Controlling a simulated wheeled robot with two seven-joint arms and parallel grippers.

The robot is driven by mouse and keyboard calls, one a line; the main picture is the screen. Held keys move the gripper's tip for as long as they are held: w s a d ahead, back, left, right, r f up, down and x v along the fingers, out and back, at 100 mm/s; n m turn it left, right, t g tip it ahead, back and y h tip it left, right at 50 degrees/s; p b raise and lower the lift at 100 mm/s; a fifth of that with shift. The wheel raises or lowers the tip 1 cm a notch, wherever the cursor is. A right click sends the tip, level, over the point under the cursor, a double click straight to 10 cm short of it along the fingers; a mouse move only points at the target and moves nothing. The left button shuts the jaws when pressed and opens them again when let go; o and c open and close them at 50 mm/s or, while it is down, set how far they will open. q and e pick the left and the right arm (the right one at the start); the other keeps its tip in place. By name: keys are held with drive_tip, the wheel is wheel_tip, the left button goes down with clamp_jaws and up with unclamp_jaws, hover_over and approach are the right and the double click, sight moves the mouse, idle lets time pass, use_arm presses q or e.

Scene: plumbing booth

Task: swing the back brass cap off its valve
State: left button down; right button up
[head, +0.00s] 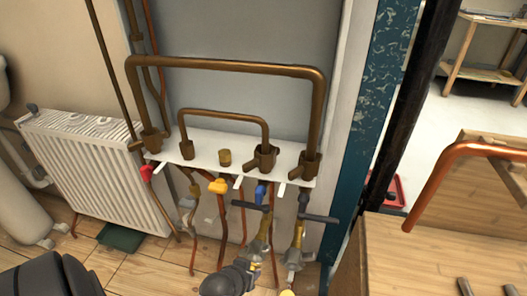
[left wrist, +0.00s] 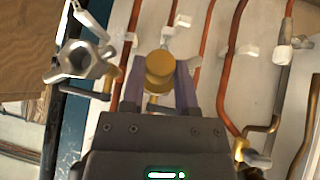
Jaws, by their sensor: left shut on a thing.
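A round brass cap (left wrist: 159,70) sits between the two fingers of my left gripper (left wrist: 158,76) in the left wrist view. The fingers are closed on its sides. Part of the cap and what lies below it are hidden by the fingers and gripper body. A silver valve body (left wrist: 80,62) stands just left of the cap, apart from it. In the head view, valves hang below the white shelf (head: 208,142), with one silver valve (head: 296,255) at the lower right. I cannot make out the gripped cap clearly there. My right gripper is not in view.
Bent brass pipes (head: 225,65) rise from the shelf. Thin copper pipes run below it and behind the cap. A yellow handle (head: 217,186), red handle (head: 146,172) and blue handle (head: 260,193) stick out nearby. A white radiator (head: 95,165) stands left, a wooden bench (head: 420,255) right.

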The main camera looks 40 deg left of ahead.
use_arm(q)
drive_tip(key=shift+s+d+f+t+y+b, duration=0.2)
drive_tip(key=shift+s+f+t+y+b, duration=0.2)
drive_tip(key=shift+t+b, duration=0.45)
drive_tip(key=shift+s+d+f+t+y+b, duration=0.25)
drive_tip(key=shift+t+y+b, duration=0.25)
drive_tip(key=shift+t+b, duration=0.3)
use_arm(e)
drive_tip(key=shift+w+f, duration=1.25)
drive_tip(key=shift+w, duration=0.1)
use_arm(q)
drive_tip(key=shift+c, duration=1.8)
unclamp_jaws()
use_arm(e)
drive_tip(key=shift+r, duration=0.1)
use_arm(q)
drive_tip(key=p+v, duration=0.6)
drive_tip(key=v, duration=0.4)
drive_tip(key=shift+p, duration=0.35)
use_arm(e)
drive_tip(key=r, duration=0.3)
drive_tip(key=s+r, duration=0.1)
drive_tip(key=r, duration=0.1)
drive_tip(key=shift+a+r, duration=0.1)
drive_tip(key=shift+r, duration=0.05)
